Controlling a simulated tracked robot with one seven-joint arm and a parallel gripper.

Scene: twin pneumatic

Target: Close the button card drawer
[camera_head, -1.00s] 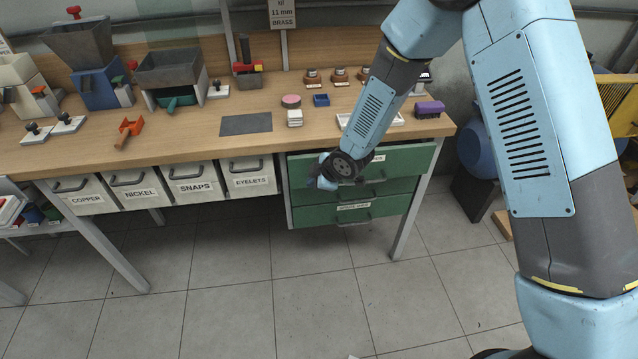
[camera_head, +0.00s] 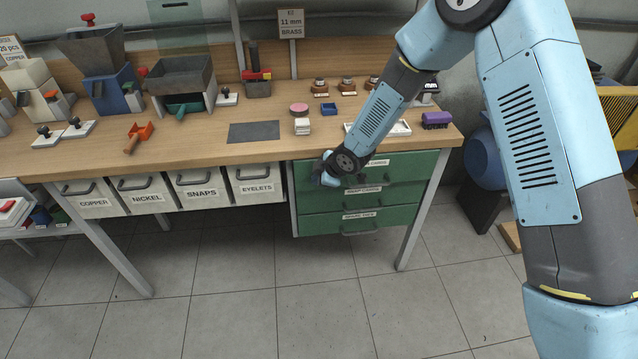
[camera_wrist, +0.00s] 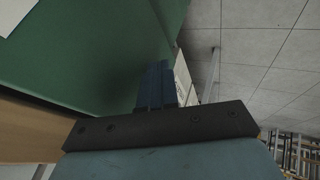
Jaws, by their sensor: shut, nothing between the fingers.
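The green drawer unit (camera_head: 312,226) under the right end of the workbench has three stacked drawers. The top drawer (camera_head: 407,170) has a white label partly hidden by my arm, with only "CARDS" readable. The middle drawer's label (camera_head: 363,190) also seems to end in "CARDS", and the bottom drawer (camera_head: 390,214) has its own label. I cannot tell how far any drawer stands out. My gripper (camera_head: 322,180) is at the left part of the top drawer's front. In the wrist view my gripper's blue fingers (camera_wrist: 156,86) are shut and empty, close beside a green surface (camera_wrist: 95,55); contact is unclear.
Labelled white bins (camera_head: 257,190) hang left of the drawers. The floor in front is clear.

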